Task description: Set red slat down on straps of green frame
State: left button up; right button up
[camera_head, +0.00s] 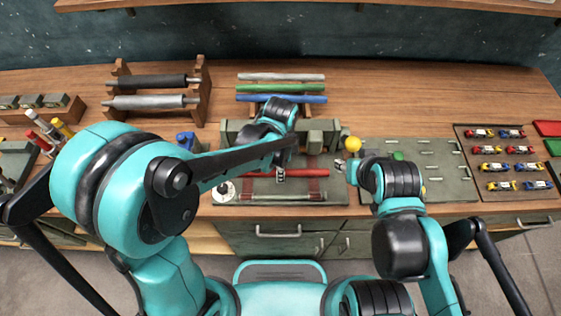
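The red slat (305,172) lies level, left to right, over the dark green frame (228,172) at the middle front of the table. Dark red straps (314,188) show on the frame below the slat. My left gripper (280,176) is at the slat's left part and appears shut on it; my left arm hides some of the slat and frame. Whether the slat touches the straps is too small to tell. My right gripper (341,166) is just beyond the slat's right end, apart from it; its fingers are too small to read.
A rack with rollers (155,102) stands at the back left. Grey, green and blue bars (282,88) lie behind the frame. A yellow ball (352,144) is near my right gripper. A green pegboard (440,155) and a tray of toy cars (490,195) are at right.

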pick_arm(q)
notch_tip(320, 180, up, 12)
jog(key=s+a+f+n+t+b, duration=0.1)
jog(key=s+a+n+t, duration=0.1)
jog(key=a+n, duration=0.3)
jog(key=s+a+f+n+t+b, duration=0.1)
jog(key=s+a+n+t+b, duration=0.1)
jog(key=a+n, duration=0.4)
jog(key=s+a+f+n+t+b, duration=0.1)
jog(key=s+a+n+t, duration=0.1)
jog(key=a+n, duration=0.3)
jog(key=shift+s+a+f+n+t+b, duration=0.15)
jog(key=shift+a+n+t+b, duration=0.2)
jog(key=shift+a, duration=0.25)
jog(key=shift+s+a+f+n+t, duration=0.15)
jog(key=shift+a+n+t, duration=0.2)
jog(key=shift+n, duration=0.3)
